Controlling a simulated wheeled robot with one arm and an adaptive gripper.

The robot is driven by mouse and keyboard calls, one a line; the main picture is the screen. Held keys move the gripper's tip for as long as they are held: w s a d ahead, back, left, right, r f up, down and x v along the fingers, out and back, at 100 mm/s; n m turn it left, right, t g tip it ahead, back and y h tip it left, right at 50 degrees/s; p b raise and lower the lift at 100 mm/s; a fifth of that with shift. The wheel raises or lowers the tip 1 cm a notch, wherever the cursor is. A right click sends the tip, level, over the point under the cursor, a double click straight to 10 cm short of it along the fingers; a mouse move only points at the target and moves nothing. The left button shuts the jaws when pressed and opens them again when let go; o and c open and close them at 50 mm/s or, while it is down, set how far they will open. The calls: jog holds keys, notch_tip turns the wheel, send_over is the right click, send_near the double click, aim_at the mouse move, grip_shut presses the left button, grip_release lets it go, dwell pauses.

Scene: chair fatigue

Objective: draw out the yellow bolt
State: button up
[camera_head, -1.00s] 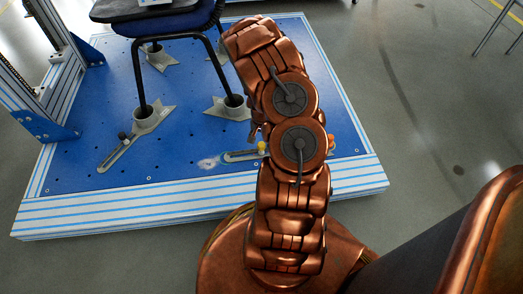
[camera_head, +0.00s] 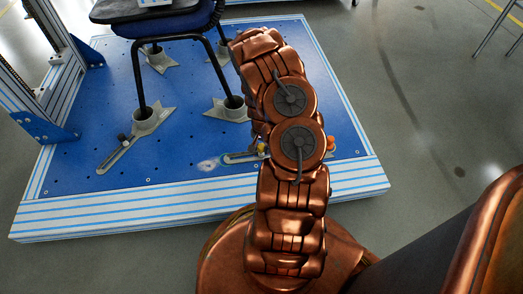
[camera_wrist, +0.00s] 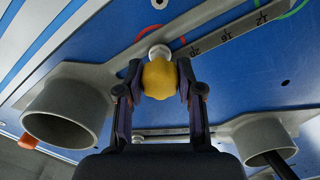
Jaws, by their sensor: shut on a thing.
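The yellow bolt (camera_wrist: 160,80) shows its rounded yellow head in the middle of the wrist view. Both fingers of my gripper (camera_wrist: 160,82) are closed against its sides. A pale round part (camera_wrist: 159,51) shows just beyond the head, beside the grey slotted bar with markings (camera_wrist: 228,42). I cannot tell how deep the bolt sits. In the head view, a small bit of the yellow bolt (camera_head: 262,148) shows at the left edge of my arm, which hides my gripper there.
The blue platform (camera_head: 185,165) carries a chair (camera_head: 170,25) whose legs stand in grey cup-shaped feet (camera_head: 148,118). Grey cups (camera_wrist: 68,105) flank my gripper in the wrist view. An orange knob (camera_head: 330,140) lies right of my arm. A blue-footed frame (camera_head: 45,125) stands left.

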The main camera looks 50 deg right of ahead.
jog(key=c, duration=0.4)
jog(key=shift+r+p, duration=0.35)
jog(key=shift+r, duration=0.45)
jog(key=shift+r, duration=0.3)
jog(key=shift+r, duration=0.35)
jog(key=shift+r+p, duration=0.65)
jog(key=shift+r, duration=0.45)
jog(key=shift+r, duration=0.2)
jog(key=shift+r+p, duration=0.95)
jog(key=shift+r, duration=0.9)
